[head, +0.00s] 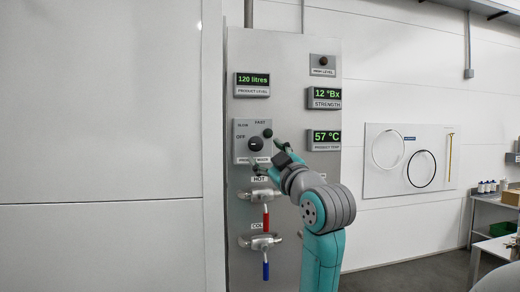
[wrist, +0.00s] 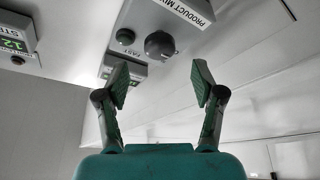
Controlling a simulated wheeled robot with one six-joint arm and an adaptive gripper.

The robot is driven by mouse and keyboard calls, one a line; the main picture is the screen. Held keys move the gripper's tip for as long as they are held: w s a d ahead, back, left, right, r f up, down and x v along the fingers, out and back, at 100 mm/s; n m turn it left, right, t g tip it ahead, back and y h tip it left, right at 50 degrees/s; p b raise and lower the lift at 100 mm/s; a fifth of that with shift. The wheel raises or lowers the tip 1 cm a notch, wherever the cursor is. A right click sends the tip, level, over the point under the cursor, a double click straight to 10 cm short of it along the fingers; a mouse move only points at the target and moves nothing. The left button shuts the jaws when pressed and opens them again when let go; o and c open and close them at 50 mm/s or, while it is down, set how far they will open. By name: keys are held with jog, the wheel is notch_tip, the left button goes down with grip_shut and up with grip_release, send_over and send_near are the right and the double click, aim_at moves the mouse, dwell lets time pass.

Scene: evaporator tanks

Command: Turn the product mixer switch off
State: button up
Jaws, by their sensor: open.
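The product mixer switch is a dark round knob (head: 255,144) on a grey plate marked OFF at the left, SLOW at the upper left and FAST at the top. Its pointer is too small to read surely. The knob also shows in the wrist view (wrist: 160,45), beyond the fingertips. A dark green round lamp or button (head: 268,133) sits at its upper right. My gripper (head: 268,157) is open, in front of the plate's lower right. In the wrist view my gripper (wrist: 160,82) has its two fingers spread wide with nothing between them. It appears apart from the knob.
Below are a red-handled hot valve (head: 265,217) and a blue-handled cold valve (head: 265,265). A product level display (head: 252,80) reads 120 litres above the switch. Strength (head: 324,93) and temperature (head: 324,135) displays are at the right. A pale wall (head: 110,150) stands left of the panel.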

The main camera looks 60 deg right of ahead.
jog(key=v, duration=0.6)
jog(key=shift+d, duration=0.1)
dwell(0.4)
jog(key=w+a+f+m+y, duration=0.1)
jog(key=w+a+f, duration=0.3)
jog(key=f, duration=0.6)
jog(key=w+a+f+m+y, duration=0.15)
jog(key=w+f, duration=0.35)
jog(key=f, duration=0.6)
jog(key=a+f+y, duration=0.2)
jog(key=a+f, duration=0.5)
jog(key=f, duration=0.3)
jog(key=a+f+y, duration=0.1)
jog(key=a+f, duration=0.5)
jog(key=f, duration=0.5)
jog(key=s+a+f+g+y, duration=0.1)
jog(key=s+a+f+y, duration=0.2)
jog(key=s+a+f, duration=0.9)
jog(key=s+a+f+n+y, duration=0.1)
jog(key=s+a+y, duration=0.1)
jog(key=s, duration=0.7)
jog(key=s+a+f+n+g+y, duration=0.1)
jog(key=s+a+y, duration=0.1)
jog(key=s+a, duration=0.3)
jog(key=s, duration=0.4)
jog(key=shift+a+f+g, duration=0.25)
jog(key=shift+f+g, duration=0.05)
jog(key=shift+f, duration=0.05)
